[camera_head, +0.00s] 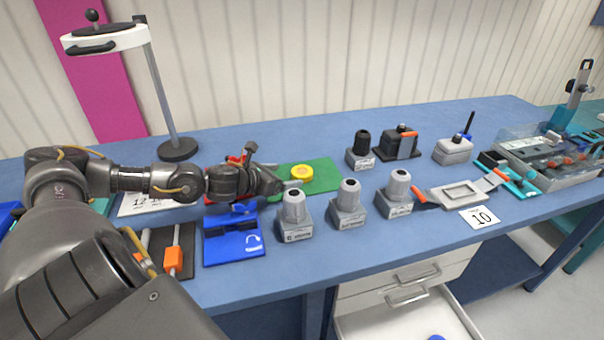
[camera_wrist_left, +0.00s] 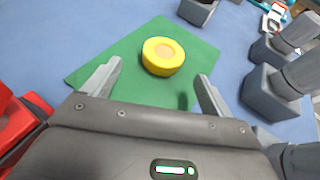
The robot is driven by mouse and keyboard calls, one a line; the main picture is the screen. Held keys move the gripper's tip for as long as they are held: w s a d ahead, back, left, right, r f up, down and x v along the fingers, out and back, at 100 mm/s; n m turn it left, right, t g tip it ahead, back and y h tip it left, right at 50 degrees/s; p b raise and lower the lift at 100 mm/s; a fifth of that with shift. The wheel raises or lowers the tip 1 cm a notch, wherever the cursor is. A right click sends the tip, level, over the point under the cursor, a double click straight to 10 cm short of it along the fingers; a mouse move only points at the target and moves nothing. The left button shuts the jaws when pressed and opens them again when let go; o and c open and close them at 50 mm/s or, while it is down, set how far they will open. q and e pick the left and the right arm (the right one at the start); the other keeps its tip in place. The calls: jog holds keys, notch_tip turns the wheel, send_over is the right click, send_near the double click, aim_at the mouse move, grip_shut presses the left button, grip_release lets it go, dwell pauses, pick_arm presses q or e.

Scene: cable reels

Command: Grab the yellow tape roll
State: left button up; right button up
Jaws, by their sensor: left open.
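The yellow tape roll (camera_head: 302,173) lies flat on a green mat (camera_head: 325,180) on the blue table, in the middle of the head view. In the left wrist view the roll (camera_wrist_left: 163,57) sits just beyond and between the fingertips, on the green mat (camera_wrist_left: 110,62). My left gripper (camera_head: 284,186) reaches in from the left, low beside the roll. In the left wrist view its two fingers (camera_wrist_left: 158,82) are spread wide with nothing between them. The roll appears apart from both fingers. My right gripper is not in view.
Grey holders with cylinders, such as the nearest one (camera_head: 294,215), stand in front and to the right of the mat. A blue case (camera_head: 233,240) and a red object (camera_wrist_left: 20,125) lie near my left arm. A lamp stand (camera_head: 178,149) is behind.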

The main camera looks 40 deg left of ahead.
aim_at(296, 174)
pick_arm(q)
jog(key=shift+w+d+p, duration=0.2)
jog(key=shift+w+p, duration=0.1)
jog(key=shift+w, duration=0.1)
jog(key=p+x, duration=0.1)
jog(key=x, duration=0.2)
jog(key=shift+d+f, duration=0.1)
jog(key=shift+w+d+f, duration=0.1)
jog(key=shift+w+f, duration=0.3)
jog(key=shift+w, duration=0.15)
jog(key=shift+c, duration=0.2)
jog(key=c, duration=1)
jog(key=shift+c, duration=0.2)
jog(key=shift+r, duration=0.15)
